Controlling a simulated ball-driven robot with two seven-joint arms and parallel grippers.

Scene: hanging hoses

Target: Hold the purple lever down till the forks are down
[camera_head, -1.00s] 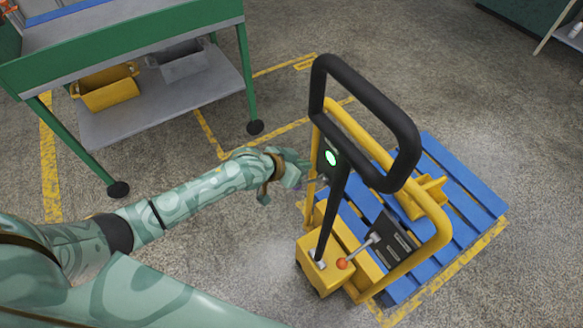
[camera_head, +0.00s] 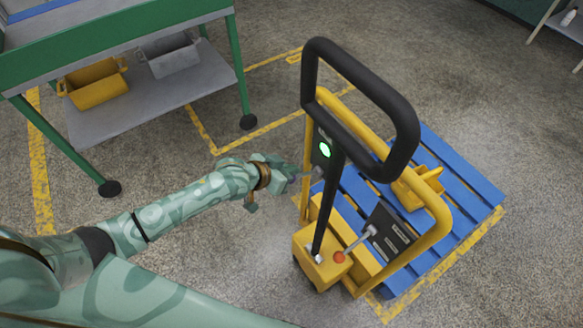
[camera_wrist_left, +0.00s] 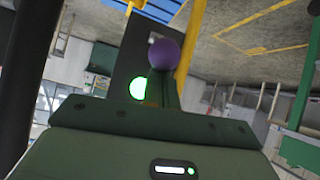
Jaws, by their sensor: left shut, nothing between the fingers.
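A yellow pallet truck (camera_head: 432,235) with a thick black loop handle (camera_head: 402,140) stands at the right in the head view. A dark panel with a lit green light (camera_head: 325,149) sits on its near side. The purple lever's round knob (camera_wrist_left: 164,54) shows in the left wrist view, just beyond my fingers, with the green light (camera_wrist_left: 138,88) beside it. In the head view the knob is hidden behind my gripper. My left gripper (camera_head: 305,171) is shut and empty, close to the panel. I cannot tell whether it touches the lever. The forks are not clearly visible.
A blue pallet (camera_head: 462,190) lies behind the truck. A red-knobbed lever (camera_head: 339,257) stands on the truck's low front. A green-framed bench (camera_head: 130,45) with a yellow bin (camera_head: 95,88) on its lower shelf stands at left. The floor between is clear.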

